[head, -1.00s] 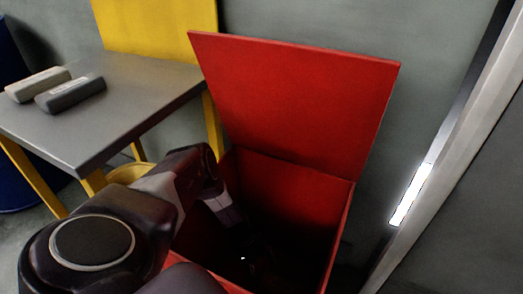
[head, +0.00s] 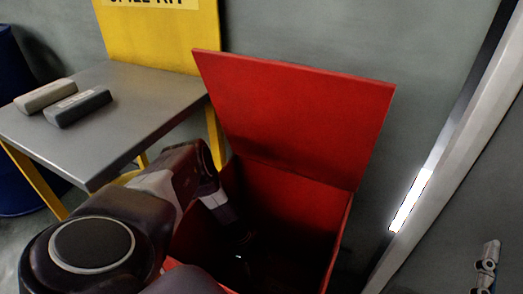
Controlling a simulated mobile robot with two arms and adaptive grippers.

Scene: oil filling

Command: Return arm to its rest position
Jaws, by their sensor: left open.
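My left arm comes in from the lower left and bends down into an open red bin (head: 342,225). My left gripper (head: 240,252) is inside the bin, dark against the dark interior. Its fingers are hard to make out, and I see nothing held in it. The bin's red lid (head: 295,115) stands raised at the back. My right gripper does not show.
A grey-topped table (head: 120,115) with yellow legs stands at the left, with two small grey blocks, one light (head: 44,95) and one dark (head: 78,107). A yellow board (head: 160,38) is behind it. A blue barrel (head: 14,165) is at the far left. A pale post (head: 450,160) stands at the right.

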